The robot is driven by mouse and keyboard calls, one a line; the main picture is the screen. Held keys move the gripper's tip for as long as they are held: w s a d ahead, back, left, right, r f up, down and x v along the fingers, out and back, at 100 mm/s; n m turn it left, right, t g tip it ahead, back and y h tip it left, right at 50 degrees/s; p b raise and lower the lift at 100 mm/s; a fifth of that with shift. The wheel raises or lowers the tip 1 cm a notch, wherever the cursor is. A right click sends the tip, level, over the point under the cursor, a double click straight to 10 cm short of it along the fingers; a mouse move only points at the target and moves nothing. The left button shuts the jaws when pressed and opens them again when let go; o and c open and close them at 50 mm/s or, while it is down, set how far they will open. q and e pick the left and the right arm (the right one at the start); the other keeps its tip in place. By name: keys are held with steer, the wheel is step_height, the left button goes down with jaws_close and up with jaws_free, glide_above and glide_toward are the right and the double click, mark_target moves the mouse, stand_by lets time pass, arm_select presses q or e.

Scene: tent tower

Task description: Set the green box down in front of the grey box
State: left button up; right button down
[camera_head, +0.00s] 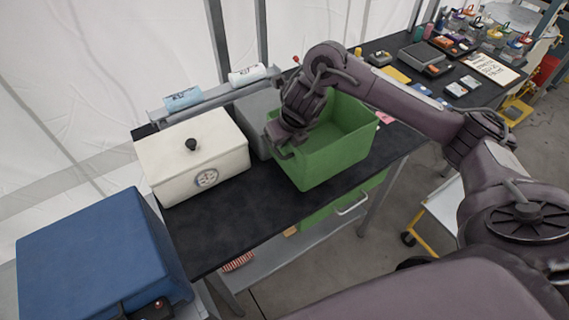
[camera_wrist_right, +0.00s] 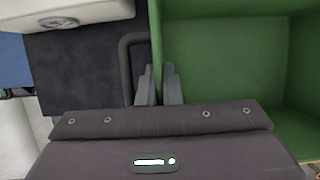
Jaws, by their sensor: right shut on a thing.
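The green box (camera_head: 325,160) is an open bin on the black table, in front of the grey box (camera_head: 259,112), which is partly hidden by my right arm and the bin. In the right wrist view the green box (camera_wrist_right: 225,60) fills the right side. My right gripper (camera_head: 283,145) is at the bin's left side. In the right wrist view its two fingers (camera_wrist_right: 159,85) are shut on the green wall next to a dark handle. I cannot tell whether the bin's base touches the table. My left gripper is not in view.
A white lidded box (camera_head: 192,155) with a dial stands left of the green box. A blue box (camera_head: 95,260) is at the lower left. Bare black table top (camera_head: 220,225) lies in front of the white box. Small items crowd the table's far right. Another green bin (camera_head: 345,200) is below the table.

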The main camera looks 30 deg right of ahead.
mark_target(281, 166)
step_height(281, 166, down, 4)
steer(key=shift+s+r+b, duration=0.15)
steer(key=shift+r+b, duration=0.1)
steer(key=shift+b, duration=0.4)
steer(key=shift+f+b, duration=0.5)
steer(key=shift+f, duration=1.45)
steer(key=c, duration=1.8)
jaws_free()
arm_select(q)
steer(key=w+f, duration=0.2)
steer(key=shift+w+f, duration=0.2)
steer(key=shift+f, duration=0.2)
arm_select(e)
steer(key=shift+o, duration=1)
steer(key=shift+s, duration=0.1)
steer(key=p+v, duration=0.4)
steer(key=v, duration=0.8)
steer(key=shift+p, duration=0.4)
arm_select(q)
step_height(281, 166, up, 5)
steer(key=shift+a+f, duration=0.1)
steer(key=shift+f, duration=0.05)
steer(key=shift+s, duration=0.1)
